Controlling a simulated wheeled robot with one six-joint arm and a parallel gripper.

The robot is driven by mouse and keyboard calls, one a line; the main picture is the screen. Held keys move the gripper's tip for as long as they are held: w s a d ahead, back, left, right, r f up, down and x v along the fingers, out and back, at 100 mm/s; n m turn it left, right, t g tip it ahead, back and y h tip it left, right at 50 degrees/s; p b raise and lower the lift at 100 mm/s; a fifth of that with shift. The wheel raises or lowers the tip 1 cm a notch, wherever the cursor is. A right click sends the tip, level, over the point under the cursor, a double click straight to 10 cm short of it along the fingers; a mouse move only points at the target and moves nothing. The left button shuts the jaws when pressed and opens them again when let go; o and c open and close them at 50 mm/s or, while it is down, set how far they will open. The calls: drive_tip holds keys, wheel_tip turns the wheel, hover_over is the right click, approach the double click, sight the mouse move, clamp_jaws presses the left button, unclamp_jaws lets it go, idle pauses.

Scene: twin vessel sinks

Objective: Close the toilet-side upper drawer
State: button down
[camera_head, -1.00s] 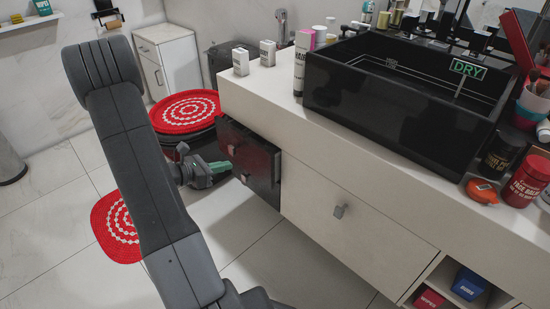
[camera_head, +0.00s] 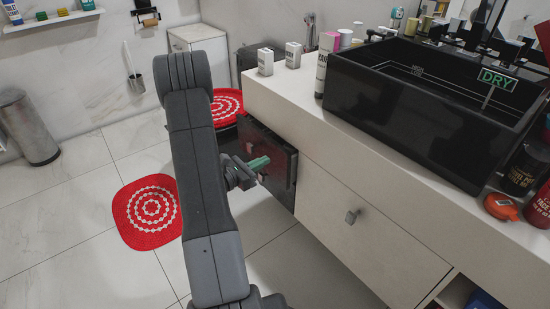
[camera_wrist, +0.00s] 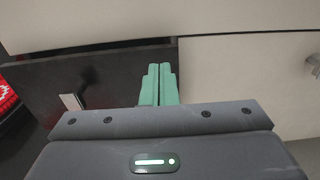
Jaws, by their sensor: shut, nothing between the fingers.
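The toilet-side upper drawer has a dark, glossy front (camera_head: 280,165) at the toilet end of the pale vanity. In the wrist view its dark front (camera_wrist: 110,80) fills the left side, with a light metal handle (camera_wrist: 72,102). I cannot tell exactly how far it stands out. My gripper (camera_head: 266,161) is shut and empty, its green fingers in front of the dark front. In the wrist view the fingers (camera_wrist: 159,70) point at that front near its right edge, right of the handle. Contact cannot be made out. My arm hides part of the drawer's left surroundings.
A wide pale drawer (camera_head: 365,220) with a metal knob (camera_head: 352,216) adjoins on the right. The countertop (camera_head: 290,95) overhangs above and carries a black sink (camera_head: 410,110). A red round-patterned mat (camera_head: 150,212) lies on the floor. A metal bin (camera_head: 28,128) stands far left.

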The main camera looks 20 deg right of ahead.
sight(282, 152)
drive_tip(key=shift+b+x, duration=0.5)
drive_tip(key=shift+x, duration=2.25)
drive_tip(key=shift+x, duration=1.35)
drive_tip(key=shift+a, duration=0.1)
drive_tip(key=shift+a+f+b, duration=0.1)
drive_tip(key=shift+a+b, duration=0.2)
drive_tip(key=p+v, duration=0.2)
drive_tip(key=v, duration=1.1)
drive_tip(key=shift+s, duration=0.25)
